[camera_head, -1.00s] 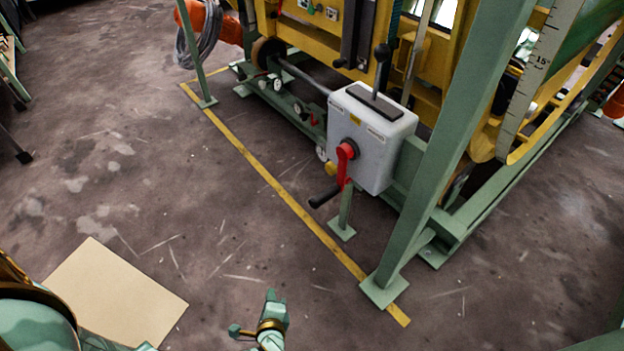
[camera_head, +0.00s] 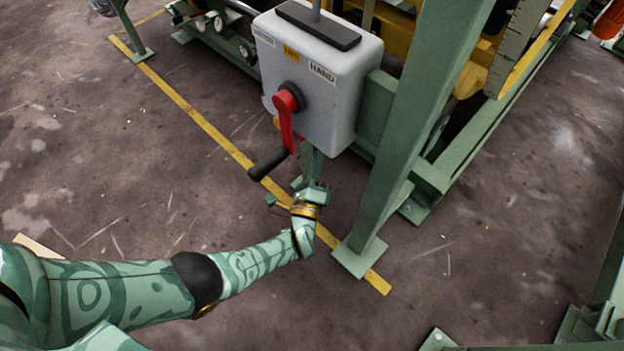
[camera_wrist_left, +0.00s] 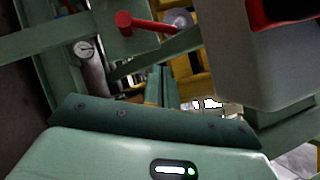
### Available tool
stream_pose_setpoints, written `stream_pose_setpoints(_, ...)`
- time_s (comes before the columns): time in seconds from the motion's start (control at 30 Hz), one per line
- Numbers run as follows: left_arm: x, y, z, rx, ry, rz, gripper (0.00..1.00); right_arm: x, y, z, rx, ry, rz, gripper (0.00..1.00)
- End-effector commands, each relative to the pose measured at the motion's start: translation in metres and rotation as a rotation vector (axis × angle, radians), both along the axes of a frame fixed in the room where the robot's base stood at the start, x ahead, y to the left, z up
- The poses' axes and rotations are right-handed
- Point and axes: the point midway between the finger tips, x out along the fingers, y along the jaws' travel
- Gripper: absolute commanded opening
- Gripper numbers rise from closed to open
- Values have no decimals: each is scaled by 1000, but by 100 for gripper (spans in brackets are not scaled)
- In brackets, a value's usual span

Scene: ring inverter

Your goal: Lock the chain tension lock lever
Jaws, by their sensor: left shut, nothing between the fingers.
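A grey box (camera_head: 325,85) on a green post carries a red lever (camera_head: 286,122) on its front, hanging downward. A black grip (camera_head: 267,163) sticks out at its lower end. My left gripper (camera_head: 314,190) is shut and empty, just below the box and to the right of the black grip, apart from it. In the left wrist view, a second red lever (camera_wrist_left: 143,22) lies roughly level in front of a round hub. Part of the grey box (camera_wrist_left: 245,60) fills the upper right there. No label names the chain tension lock lever. My right gripper is not in view.
A green upright post (camera_head: 410,130) with a foot plate stands right of my left gripper. A yellow floor line (camera_head: 195,115) runs beneath. Floor at left is open.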

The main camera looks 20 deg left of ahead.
Motion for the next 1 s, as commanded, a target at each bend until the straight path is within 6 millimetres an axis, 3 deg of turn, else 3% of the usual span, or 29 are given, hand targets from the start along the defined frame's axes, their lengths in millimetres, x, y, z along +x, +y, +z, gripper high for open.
stream_pose_setpoints(0.3, 21, 28, 17, 0, 0, 1, 0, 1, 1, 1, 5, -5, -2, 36)
stream_pose_setpoints(0.73, 23, 32, 19, 0, 2, 1, 0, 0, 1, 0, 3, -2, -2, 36)
stream_pose_setpoints(1.0, 27, 42, 31, -1, 2, 1, 0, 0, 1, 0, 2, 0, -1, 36)
